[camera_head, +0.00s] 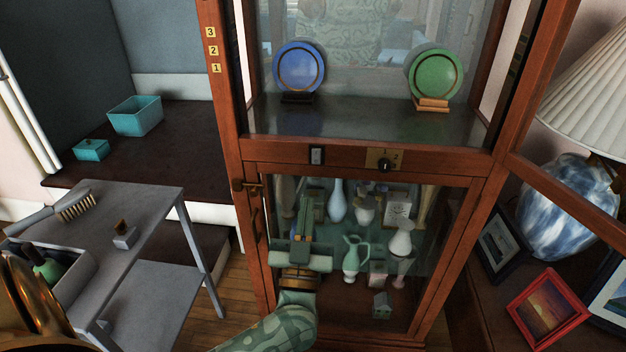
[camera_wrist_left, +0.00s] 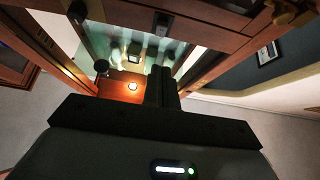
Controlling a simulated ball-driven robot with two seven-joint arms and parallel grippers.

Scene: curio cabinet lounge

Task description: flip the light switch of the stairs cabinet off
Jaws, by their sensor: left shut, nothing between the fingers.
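The light switch (camera_head: 317,155), a small dark plate with a pale rocker, sits on the wooden rail between the upper and lower glass parts of the tall cabinet (camera_head: 355,153). I cannot tell its on or off position. My left gripper (camera_head: 305,212) is shut and empty, in front of the lower glass, below and slightly left of the switch and apart from it. In the left wrist view its fingers (camera_wrist_left: 161,86) are together, and a dark plate (camera_wrist_left: 162,24) that looks like the switch shows beyond them. My right gripper is not in view.
Vases and ornaments stand behind the lower glass. An open door frame (camera_head: 570,195) juts out right. A grey side table (camera_head: 150,203) stands left.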

